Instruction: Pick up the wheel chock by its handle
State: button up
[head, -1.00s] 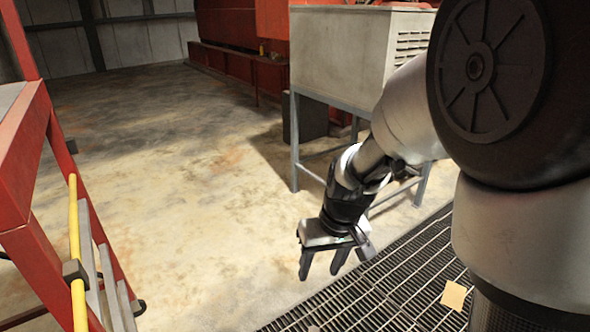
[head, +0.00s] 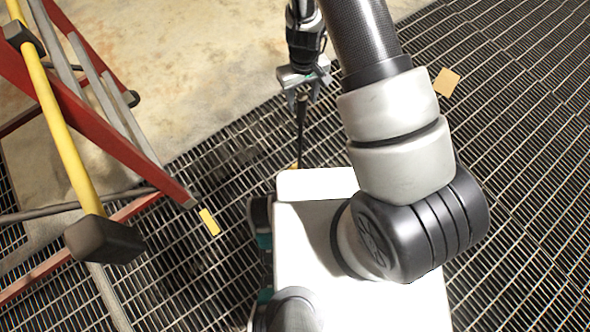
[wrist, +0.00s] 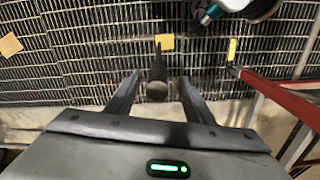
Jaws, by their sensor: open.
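The wheel chock's dark handle (head: 301,128) stands up from the grating just beyond my white base in the head view. In the wrist view the handle (wrist: 157,75) is a dark rod with a rounded end towards the camera. A small yellow patch (wrist: 165,42) shows at its far end; it also shows beside my base in the head view (head: 294,166). The rest of the chock is hidden or too dark to tell. My gripper (head: 302,97) is open, its fingers on either side of the handle's top in the wrist view (wrist: 158,80). I cannot tell whether they touch it.
A red ladder (head: 110,135) with a yellow rail (head: 62,125) stands at the left, its foot near a yellow strip (head: 208,222). A tan card (head: 446,82) lies on the grating (head: 520,130) at the right. Bare concrete floor (head: 200,60) lies beyond the grating.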

aim_at(302, 111)
jog(key=f, duration=0.2)
jog(key=f+b, duration=0.1)
jog(key=f, duration=0.4)
jog(key=shift+w+f, duration=0.35)
jog(key=shift+f, duration=0.05)
grip_shut()
dwell(1.0)
jog(key=shift+w+r, duration=0.1)
jog(key=shift+r, duration=0.1)
